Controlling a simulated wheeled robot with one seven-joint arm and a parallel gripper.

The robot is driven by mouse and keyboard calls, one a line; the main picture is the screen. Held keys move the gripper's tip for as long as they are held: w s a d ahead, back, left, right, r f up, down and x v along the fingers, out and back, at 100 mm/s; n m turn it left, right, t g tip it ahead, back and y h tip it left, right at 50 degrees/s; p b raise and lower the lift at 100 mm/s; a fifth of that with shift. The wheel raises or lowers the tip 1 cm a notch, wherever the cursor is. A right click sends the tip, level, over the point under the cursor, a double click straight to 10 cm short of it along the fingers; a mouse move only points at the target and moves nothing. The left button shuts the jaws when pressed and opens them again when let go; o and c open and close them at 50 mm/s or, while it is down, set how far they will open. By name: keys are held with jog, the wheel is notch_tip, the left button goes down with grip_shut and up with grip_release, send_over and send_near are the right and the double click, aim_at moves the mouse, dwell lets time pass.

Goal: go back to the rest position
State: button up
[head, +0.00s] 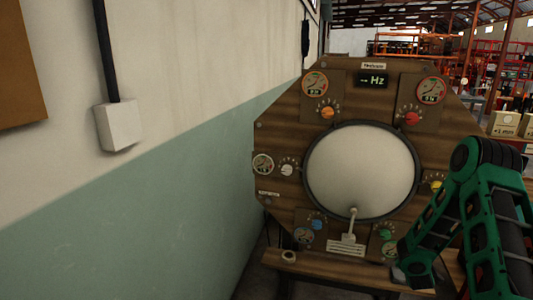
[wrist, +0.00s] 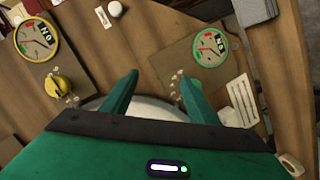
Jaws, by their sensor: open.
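My gripper (wrist: 158,82) shows in the wrist view with its two green fingers apart and nothing between them. A yellow knob (wrist: 60,87) is left of the fingers. In the head view my green arm covers the panel's lower right, and the fingers cannot be made out there. I cannot tell whether they touch the panel.
The panel carries several dials and coloured knobs, including a red knob (head: 412,118) and a blue knob (head: 317,224). A wooden ledge (head: 330,272) runs below. A wall (head: 170,205) stands close on the left. Cardboard boxes (head: 505,124) are at the right.

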jog(key=s+d+r+m+g, duration=0.3)
jog(key=s+r+m+g, duration=0.45)
jog(key=s+r, duration=0.85)
jog(key=s+a+r+m+g+y, duration=0.1)
jog(key=s+a+r+g+y, duration=0.1)
jog(key=s+a, duration=0.4)
jog(key=s+a+r+m+g+y, duration=0.2)
jog(key=s+a, duration=0.4)
jog(key=s, duration=0.9)
jog(key=s+a+r+m+g+y, duration=0.2)
jog(key=s+a, duration=0.4)
jog(key=s, duration=0.5)
jog(key=shift+s+a+r+y, duration=0.15)
jog(key=shift+s+r+y, duration=0.25)
jog(key=shift+r, duration=0.25)
jog(key=shift+w, duration=0.2)
jog(key=shift+w+f, duration=0.25)
jog(key=shift+w, duration=0.25)
